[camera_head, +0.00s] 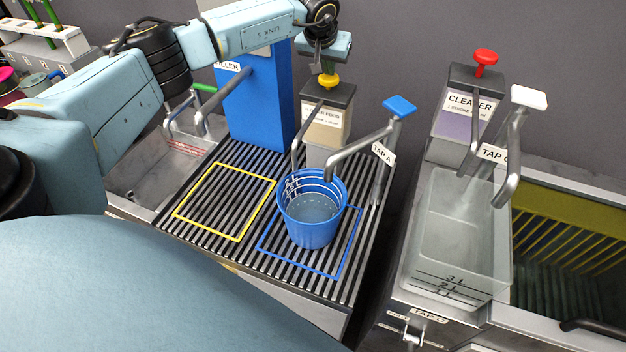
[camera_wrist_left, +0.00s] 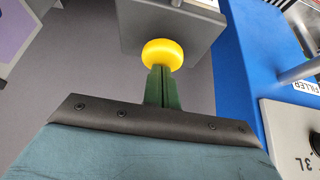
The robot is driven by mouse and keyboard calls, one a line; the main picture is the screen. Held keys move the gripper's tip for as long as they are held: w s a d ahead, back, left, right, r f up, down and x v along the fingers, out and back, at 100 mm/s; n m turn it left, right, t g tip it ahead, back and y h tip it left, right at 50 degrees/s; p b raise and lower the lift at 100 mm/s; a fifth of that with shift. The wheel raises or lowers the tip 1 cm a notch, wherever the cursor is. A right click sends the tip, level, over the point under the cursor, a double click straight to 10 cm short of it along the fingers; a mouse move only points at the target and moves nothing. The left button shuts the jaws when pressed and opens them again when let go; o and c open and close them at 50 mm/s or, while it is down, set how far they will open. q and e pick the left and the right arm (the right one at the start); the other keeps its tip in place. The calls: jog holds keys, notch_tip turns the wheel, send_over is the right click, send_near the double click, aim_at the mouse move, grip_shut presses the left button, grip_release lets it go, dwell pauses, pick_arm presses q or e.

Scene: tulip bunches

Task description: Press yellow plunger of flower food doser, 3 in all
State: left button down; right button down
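The flower food doser (camera_head: 325,120) is a beige container with a dark grey top and a yellow plunger (camera_head: 328,82), standing behind the slatted rack. My left gripper (camera_head: 328,66) points down just above the plunger. In the left wrist view its green fingers (camera_wrist_left: 160,82) are together, with the round yellow knob (camera_wrist_left: 162,54) at their tips, not between them. I cannot tell whether they touch it. A blue bucket (camera_head: 313,232) with water in it stands below the spouts, partly over the blue outline (camera_head: 345,250). My right gripper is not in view.
A blue filler column (camera_head: 262,110) stands left of the doser. Tap A (camera_head: 398,108), with a blue handle, is at its right. The cleaner doser (camera_head: 462,115), with a red plunger, and a clear tank (camera_head: 455,245) stand further right. The yellow-outlined area (camera_head: 240,238) is empty.

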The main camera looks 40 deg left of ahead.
pick_arm(q)
jog(key=shift+f, duration=0.55)
notch_tip(320, 180, up, 8)
jog(key=p, duration=0.5)
jog(key=shift+f, duration=0.25)
notch_tip(320, 180, up, 4)
jog(key=p, duration=0.6)
jog(key=b, duration=0.4)
send_over(328, 77)
notch_tip(328, 77, down, 6)
jog(key=shift+r, duration=0.15)
jog(key=shift+f+b, duration=0.35)
jog(key=shift+f, duration=0.35)
